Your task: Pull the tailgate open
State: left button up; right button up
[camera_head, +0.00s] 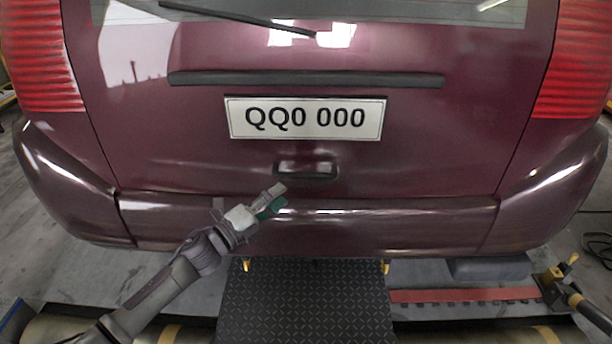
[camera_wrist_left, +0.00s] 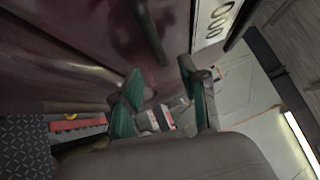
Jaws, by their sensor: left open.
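The tailgate (camera_head: 420,135) is a dark maroon rear door, seen shut above the bumper (camera_head: 400,225). Its handle (camera_head: 307,172) is a dark, shiny recessed piece below the number plate (camera_head: 305,118). My left gripper (camera_head: 276,198) is just below and left of the handle, at the bumper's top edge in the picture. In the left wrist view the gripper (camera_wrist_left: 160,70) has its two green-padded fingers spread with nothing between them. A dark bar (camera_wrist_left: 149,32), apparently the handle, lies beyond the fingertips, apart from them. My right gripper is not in view.
A long black trim strip (camera_head: 305,79) crosses the tailgate above the plate. Red tail lights (camera_head: 583,65) flank it. Below the bumper are a black tread plate (camera_head: 305,305), a red strip (camera_head: 465,296) and a yellow-and-black fixture (camera_head: 560,285) at lower right.

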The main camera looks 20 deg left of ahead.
aim_at(302, 178)
pick_arm(q)
jog(key=x, duration=1)
jog(key=shift+w+a, duration=0.1)
jog(key=shift+a, duration=0.1)
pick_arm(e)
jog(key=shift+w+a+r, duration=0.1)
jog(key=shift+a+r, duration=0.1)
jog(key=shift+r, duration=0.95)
pick_arm(q)
jog(key=shift+c, duration=0.3)
grip_shut()
